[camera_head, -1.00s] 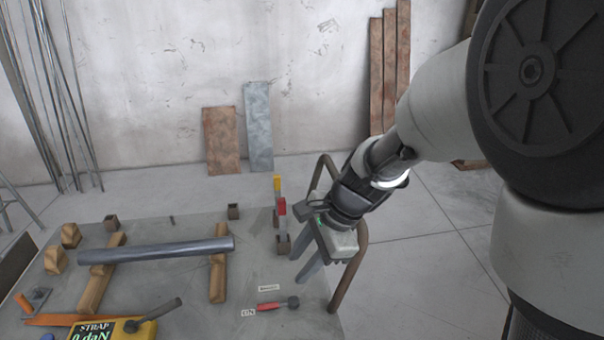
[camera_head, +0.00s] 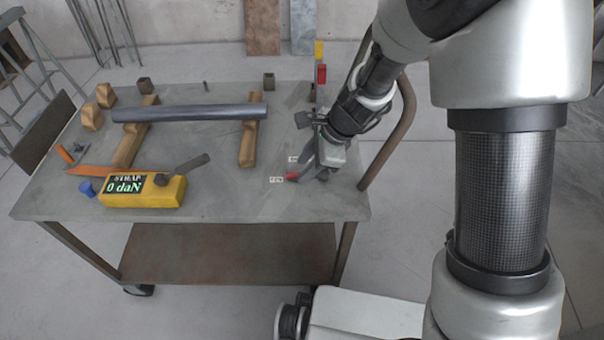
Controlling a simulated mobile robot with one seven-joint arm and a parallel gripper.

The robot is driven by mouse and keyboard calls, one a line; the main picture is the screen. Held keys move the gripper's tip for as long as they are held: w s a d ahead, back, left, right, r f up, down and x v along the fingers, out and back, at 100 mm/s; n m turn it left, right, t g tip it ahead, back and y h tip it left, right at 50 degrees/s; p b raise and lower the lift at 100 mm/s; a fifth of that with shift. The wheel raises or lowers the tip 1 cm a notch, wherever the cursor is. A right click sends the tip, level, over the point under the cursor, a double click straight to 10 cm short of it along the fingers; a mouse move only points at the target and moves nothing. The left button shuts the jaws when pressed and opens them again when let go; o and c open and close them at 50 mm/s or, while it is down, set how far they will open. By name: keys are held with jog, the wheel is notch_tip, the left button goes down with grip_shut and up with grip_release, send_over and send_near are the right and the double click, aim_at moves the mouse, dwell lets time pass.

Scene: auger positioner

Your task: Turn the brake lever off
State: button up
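The brake lever (camera_head: 292,176) has a red grip and lies low on the cart top near its right side. Its red end points left, toward a small white label (camera_head: 276,180) that reads like ON. My gripper (camera_head: 309,172) reaches down at the lever, its fingertips just right of the red grip. The fingers cover the rest of the lever and its pivot. Whether they touch or close around it is too small to tell.
A second label (camera_head: 293,159) sits behind the lever. A curved brown handle rail (camera_head: 393,140) rises close to my wrist. A red-and-yellow upright (camera_head: 320,72) stands behind. A grey pipe (camera_head: 190,113) on wooden blocks and a yellow strap gauge (camera_head: 143,191) lie left.

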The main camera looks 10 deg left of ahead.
jog(key=shift+x, duration=1.2)
grip_shut()
